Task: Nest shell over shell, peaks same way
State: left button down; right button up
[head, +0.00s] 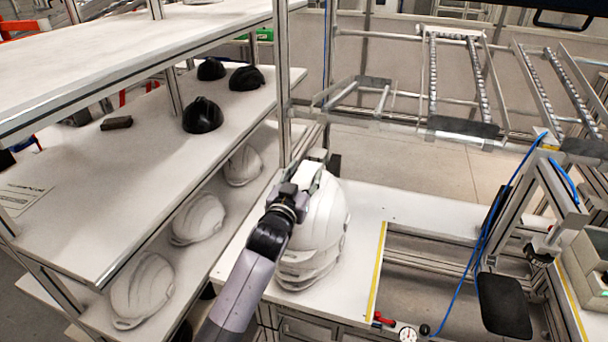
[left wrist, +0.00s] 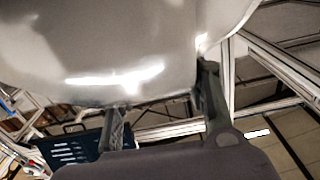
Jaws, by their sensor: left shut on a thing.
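My left gripper (head: 308,180) is shut on a white helmet shell (head: 325,218), at the shell's upper part. The held shell also fills the top of the left wrist view (left wrist: 120,45), with the fingers at its lower edge. It is over one or more white shells (head: 300,270) stacked on the white bench top (head: 362,250). Their lower rims show, but I cannot tell whether the held shell rests on them or hangs just above. My arm hides the stack's left side. The peak directions are not clear. My right gripper is not in view.
White shells (head: 142,290) sit on the lower shelf at left. Black shells (head: 203,116) and a small dark block (head: 116,123) are on the shelf above. A metal post (head: 284,90) stands close behind my gripper. Bare bench lies right of the stack, up to a yellow-edged opening (head: 377,270).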

pick_arm(q)
jog(key=shift+f+b, duration=0.45)
jog(key=shift+f, duration=0.1)
dwell(0.4)
jog(key=shift+f+b, duration=0.65)
jog(key=shift+f, duration=0.3)
jog(key=c, duration=0.9)
grip_release()
jog(key=shift+o, duration=0.4)
jog(key=shift+f, duration=0.15)
jog(key=v, duration=1.2)
